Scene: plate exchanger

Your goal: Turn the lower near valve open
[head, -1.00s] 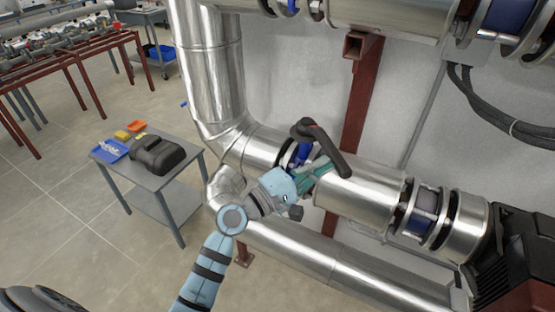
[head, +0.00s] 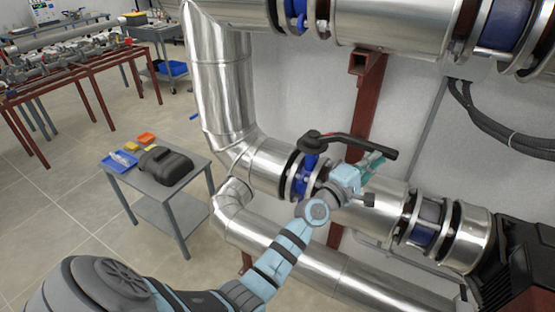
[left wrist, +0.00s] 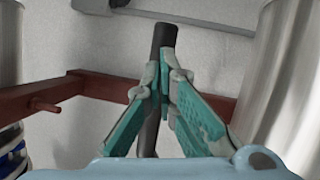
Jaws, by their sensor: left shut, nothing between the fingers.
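The lower near valve is a blue valve body (head: 304,177) between flanges in the lower silver pipe, with a black lever (head: 345,143) on top. The lever points right, roughly along the pipe. My left gripper (head: 376,158) is at the lever's outer half, on its near side. In the left wrist view its teal fingers (left wrist: 166,80) are closed together, and the dark lever (left wrist: 163,38) passes at the fingertips and shows behind them. Nothing is gripped between the fingers; whether they touch the lever I cannot tell. My right gripper is out of view.
A red-brown support post (head: 366,105) stands behind the lever by the wall. An upper pipe (head: 385,25) runs above and a lower pipe (head: 290,250) below. A grey cart (head: 190,180) with a black case (head: 165,163) stands left; open floor surrounds it.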

